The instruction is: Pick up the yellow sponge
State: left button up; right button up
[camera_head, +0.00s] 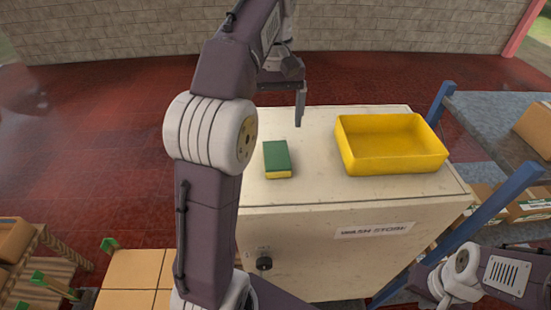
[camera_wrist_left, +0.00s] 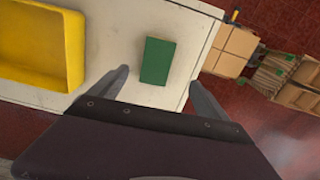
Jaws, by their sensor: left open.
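The yellow sponge (camera_head: 278,175) with a green top lies flat on the white cabinet (camera_head: 310,195), left of the yellow tray. Its green face (camera_wrist_left: 157,61) shows in the left wrist view, between and beyond the two fingertips. My left gripper (camera_head: 300,115) hangs above the cabinet's back part, behind the sponge in the head view. In the left wrist view my left gripper (camera_wrist_left: 160,80) is open, with nothing between its fingers, and apart from the sponge. My right arm shows at the lower right of the head view; its fingertips cannot be made out.
A yellow tray (camera_head: 392,168) stands on the cabinet's right half and looks empty. A blue-framed rack (camera_head: 490,110) with boxes stands to the right. The cabinet top around the sponge is clear.

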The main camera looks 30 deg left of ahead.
aim_at(277, 159)
pick_arm(q)
jog(key=shift+s+d+f+b, duration=0.3)
jog(key=shift+s+f+b, duration=0.2)
jog(key=shift+f, duration=0.15)
jog(key=shift+s+d+f+b, duration=0.25)
jog(key=shift+s+f+b, duration=0.25)
jog(key=shift+f, duration=0.1)
jog(key=shift+f+b, duration=0.35)
jog(key=shift+w+a+f, duration=0.1)
jog(key=shift+w+a, duration=0.05)
jog(key=shift+w, duration=0.15)
jog(key=f, duration=0.2)
jog(key=w+f, duration=0.1)
jog(key=shift+a+f+b, duration=0.1)
jog(key=shift+a+b, duration=0.2)
jog(key=shift+b, duration=0.1)
jog(key=shift+s+d+f, duration=0.35)
jog(key=shift+s+f, duration=0.1)
jog(key=shift+f, duration=0.05)
jog(key=f, duration=0.3)
jog(key=w+f, duration=0.1)
jog(key=f, duration=0.1)
jog(key=shift+s, duration=0.15)
pick_arm(e)
jog(key=f, duration=0.5)
jog(key=shift+s+d, duration=0.2)
jog(key=shift+s, duration=0.15)
pick_arm(q)
jog(key=shift+d+r, duration=0.1)
jog(key=c, duration=1.4)
